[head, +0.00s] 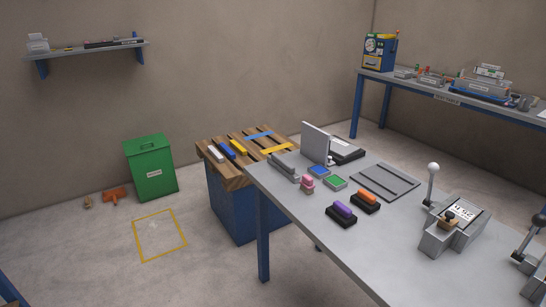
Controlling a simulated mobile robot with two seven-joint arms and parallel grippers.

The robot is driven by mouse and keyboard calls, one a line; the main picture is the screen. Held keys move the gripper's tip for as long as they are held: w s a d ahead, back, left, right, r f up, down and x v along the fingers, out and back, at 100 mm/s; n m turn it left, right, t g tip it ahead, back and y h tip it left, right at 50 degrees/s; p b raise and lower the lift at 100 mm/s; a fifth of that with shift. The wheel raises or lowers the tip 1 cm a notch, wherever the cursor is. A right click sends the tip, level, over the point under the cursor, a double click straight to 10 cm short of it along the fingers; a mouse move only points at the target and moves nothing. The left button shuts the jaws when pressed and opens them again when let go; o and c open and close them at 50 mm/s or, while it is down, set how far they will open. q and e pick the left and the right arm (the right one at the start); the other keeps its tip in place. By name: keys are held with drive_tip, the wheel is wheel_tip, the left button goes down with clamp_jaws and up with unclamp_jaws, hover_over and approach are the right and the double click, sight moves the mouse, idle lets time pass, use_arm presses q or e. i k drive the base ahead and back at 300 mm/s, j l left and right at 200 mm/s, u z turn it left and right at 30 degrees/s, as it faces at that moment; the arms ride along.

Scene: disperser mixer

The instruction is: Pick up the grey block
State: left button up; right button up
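No thing in the head view is clearly marked as the grey block. A pale, white to light grey block (216,154) lies on the slatted wooden top (207,146) of a blue stand, at its left end. A dark grey elongated piece (283,167) lies near the left edge of the grey table (310,218). I cannot tell which of the two the task means. Neither of my grippers is in view.
A blue block (227,150) and a yellow block (239,147) lie beside the pale block. Stamps, ink pads, an upright grey panel (315,142) and a lever press (450,232) stand on the table. A green bin (152,168) stands by open floor.

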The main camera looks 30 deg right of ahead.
sight(288, 169)
drive_tip(key=i+z, duration=0.1)
drive_tip(key=i, duration=1.3)
drive_tip(key=i+z, duration=0.3)
drive_tip(key=i, duration=0.35)
drive_tip(key=i+j+z, duration=0.15)
drive_tip(key=i+z, duration=0.15)
drive_tip(key=i, duration=0.35)
drive_tip(key=i+z, duration=0.1)
drive_tip(key=z, duration=0.35)
drive_tip(key=i+z, duration=0.1)
drive_tip(key=z, duration=0.3)
drive_tip(key=i+j+z, duration=0.1)
drive_tip(key=z, duration=0.35)
